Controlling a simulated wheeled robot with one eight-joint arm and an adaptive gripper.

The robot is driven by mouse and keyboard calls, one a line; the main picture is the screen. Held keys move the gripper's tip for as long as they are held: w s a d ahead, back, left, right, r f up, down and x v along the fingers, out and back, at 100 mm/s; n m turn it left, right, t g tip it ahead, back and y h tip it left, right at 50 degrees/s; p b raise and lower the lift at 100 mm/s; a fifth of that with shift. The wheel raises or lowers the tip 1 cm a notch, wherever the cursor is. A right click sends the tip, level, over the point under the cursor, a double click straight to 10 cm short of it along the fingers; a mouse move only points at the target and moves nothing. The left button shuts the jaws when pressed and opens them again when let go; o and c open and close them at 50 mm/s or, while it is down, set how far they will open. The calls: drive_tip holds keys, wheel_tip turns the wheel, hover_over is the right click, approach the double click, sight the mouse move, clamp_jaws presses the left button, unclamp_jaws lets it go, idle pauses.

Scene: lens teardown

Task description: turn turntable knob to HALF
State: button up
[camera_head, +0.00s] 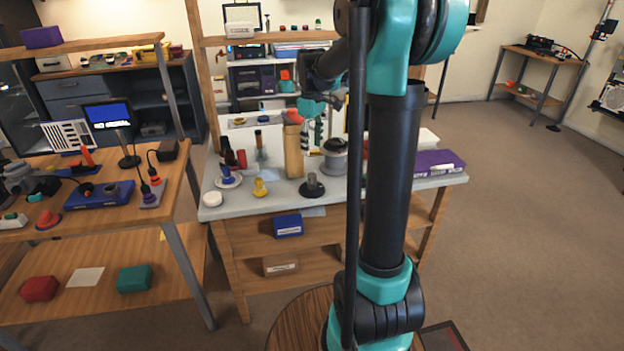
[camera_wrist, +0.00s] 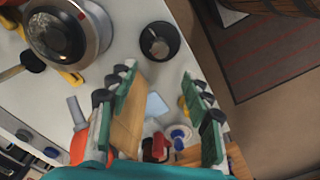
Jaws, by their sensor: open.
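A round silver device with a dark, shiny top (camera_wrist: 68,35) sits at the upper left of the wrist view; it may be the turntable. In the head view a grey round device (camera_head: 335,160) stands on the table, partly behind my arm. I cannot make out a knob or a HALF mark. My gripper (camera_wrist: 160,85) is open, its green fingers spread apart, with nothing held between them. It is above the table, to the lower right of the silver device in the wrist view.
A tall wooden block (camera_wrist: 128,122) shows beside the left finger and also in the head view (camera_head: 293,152). A purple box (camera_head: 438,162) lies at the table's right. Bottles and small items crowd the left.

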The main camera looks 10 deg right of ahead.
sight(312, 175)
wheel_tip(312, 175, down, 14)
drive_tip(key=shift+r, duration=0.1)
idle(0.5)
clamp_jaws()
